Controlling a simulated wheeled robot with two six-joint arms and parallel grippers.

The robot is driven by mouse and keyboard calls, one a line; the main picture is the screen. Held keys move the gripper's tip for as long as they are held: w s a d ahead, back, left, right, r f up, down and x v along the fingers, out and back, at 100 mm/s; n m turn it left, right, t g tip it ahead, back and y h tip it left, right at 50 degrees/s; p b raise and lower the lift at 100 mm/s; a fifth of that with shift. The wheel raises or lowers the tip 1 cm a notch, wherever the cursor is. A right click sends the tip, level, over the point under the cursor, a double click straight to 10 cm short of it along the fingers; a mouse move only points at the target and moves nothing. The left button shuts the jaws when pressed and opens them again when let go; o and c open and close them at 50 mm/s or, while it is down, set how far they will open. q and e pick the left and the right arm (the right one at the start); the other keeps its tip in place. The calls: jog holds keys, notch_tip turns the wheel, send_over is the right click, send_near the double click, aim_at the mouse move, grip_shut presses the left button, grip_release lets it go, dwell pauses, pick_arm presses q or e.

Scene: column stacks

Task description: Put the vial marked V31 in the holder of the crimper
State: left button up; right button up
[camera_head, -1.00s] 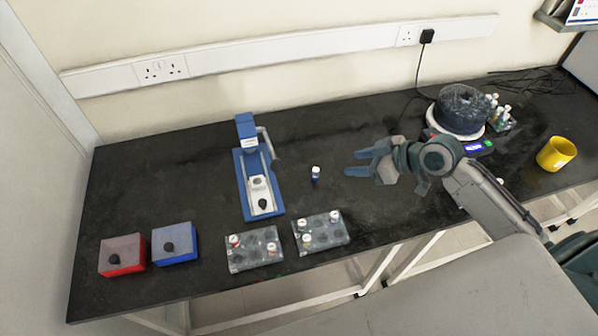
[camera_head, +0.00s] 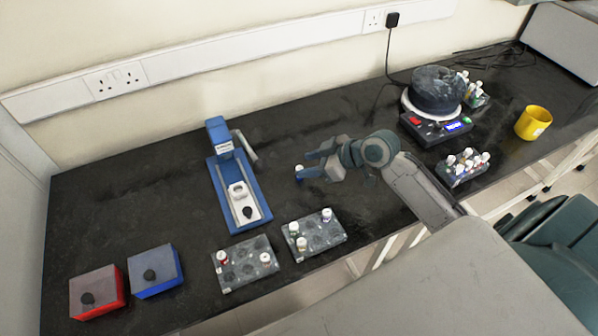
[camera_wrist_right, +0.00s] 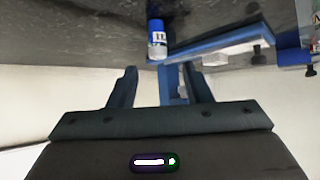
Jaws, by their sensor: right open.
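A small vial with a white cap (camera_head: 299,168) stands upright and alone on the dark bench, right of the crimper. In the right wrist view the vial (camera_wrist_right: 157,38) shows a blue and white label with marks I cannot read. My right gripper (camera_head: 305,165) is open and points left, its fingertips close to the vial. The wrist view shows the vial just beyond the fingers, and nothing gripped. The blue crimper (camera_head: 215,190) stands left of the gripper; its white holder (camera_head: 237,188) looks empty. My left gripper is out of view.
Two grey racks (camera_head: 230,283) (camera_head: 330,240) with a few vials stand at the front edge. Red (camera_head: 95,300) and blue (camera_head: 155,285) boxes are front left.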

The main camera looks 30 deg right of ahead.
aim_at(299, 168)
jog(key=shift+w+a+f, duration=0.3)
jog(key=shift+w+a, duration=0.05)
jog(key=shift+a, duration=0.05)
jog(key=shift+w+a+f, duration=0.1)
jog(key=shift+w+f, duration=0.05)
jog(key=shift+f, duration=0.15)
jog(key=p+x, duration=0.1)
jog(key=x, duration=0.2)
jog(key=shift+f+p, duration=0.3)
jog(key=shift+f, duration=0.05)
jog(key=shift+w+a+f, duration=0.2)
jog(key=shift+w+f, duration=0.15)
jog(key=shift+f, duration=0.05)
jog(key=shift+c, duration=0.5)
grip_shut()
